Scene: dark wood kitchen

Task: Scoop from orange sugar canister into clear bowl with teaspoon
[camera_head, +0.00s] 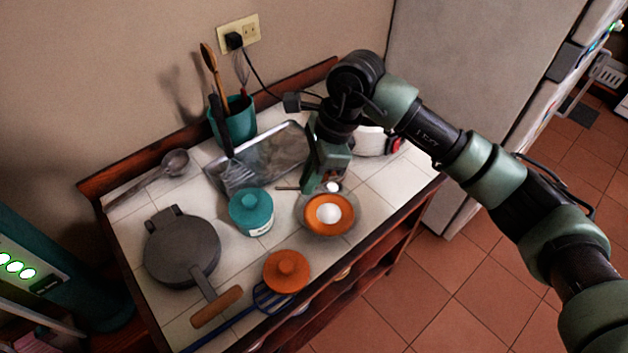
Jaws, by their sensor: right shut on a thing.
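The orange sugar canister (313,219) stands open near the counter's right front edge, with white sugar (328,213) inside. A greyish see-through rim (352,201), probably the clear bowl, shows around and behind it; I cannot tell how the two stand to each other. My right gripper (318,184) points down just behind them, shut on the teaspoon (287,188). The thin handle sticks out to the left. A small white patch (333,187) beside the fingers may be the spoon's head with sugar. The orange lid (286,270) lies in front. My left gripper is not in view.
A teal lidded canister (251,212) stands left of the orange one. A white-and-red item stands behind my gripper.

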